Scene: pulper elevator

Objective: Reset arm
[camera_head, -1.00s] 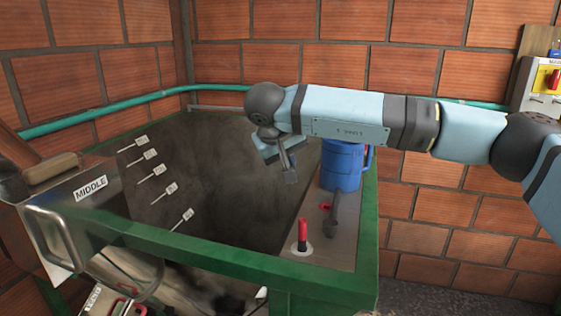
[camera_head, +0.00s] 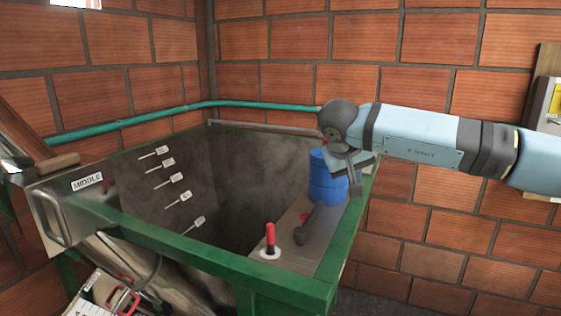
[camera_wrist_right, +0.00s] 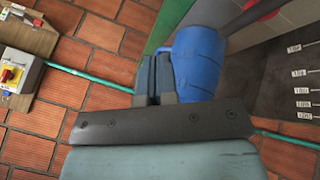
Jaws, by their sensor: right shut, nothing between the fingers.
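My right arm comes in from the right in the head view. Its gripper (camera_head: 355,178) hangs at the wrist end, in front of the blue barrel (camera_head: 322,176) on the right side of the green-framed pit. In the right wrist view the gripper's fingers (camera_wrist_right: 155,76) lie close together with nothing between them. The barrel (camera_wrist_right: 198,58) shows just beside the fingers there; I cannot tell whether they touch. My left gripper is in neither view.
A lever with a red grip (camera_head: 270,236) and a dark lever (camera_head: 308,224) stand on the metal ledge. The green frame (camera_head: 190,250) edges the pit. A green pipe (camera_head: 165,117) runs along the brick walls. A switch box (camera_head: 550,105) hangs at right.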

